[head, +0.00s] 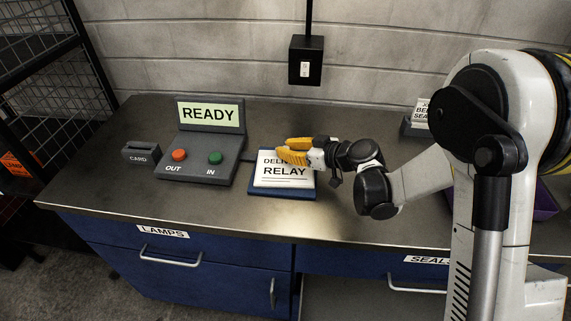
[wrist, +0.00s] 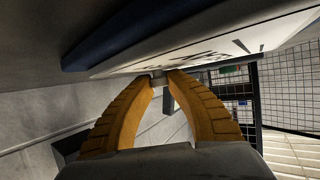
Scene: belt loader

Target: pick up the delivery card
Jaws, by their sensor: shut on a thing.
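The delivery card (head: 285,171) is a white card with black print, "RELAY" on its lower line. It lies on a blue holder (head: 282,192) on the counter, and my fingers hide part of its upper line. My gripper (head: 283,149) has yellow fingers and reaches in from the right over the card's top part. In the wrist view the fingertips (wrist: 160,77) come together at the edge of the white card (wrist: 200,42), shut on it. The blue holder (wrist: 110,42) shows right beside the card there. I cannot tell whether the card is lifted off the holder.
A grey console (head: 197,171) with a "READY" screen, an orange "OUT" button and a green "IN" button stands left of the card. A dark "CARD" box (head: 140,154) is further left. Another card holder (head: 416,128) is at the back right. The counter's front (head: 240,222) is clear.

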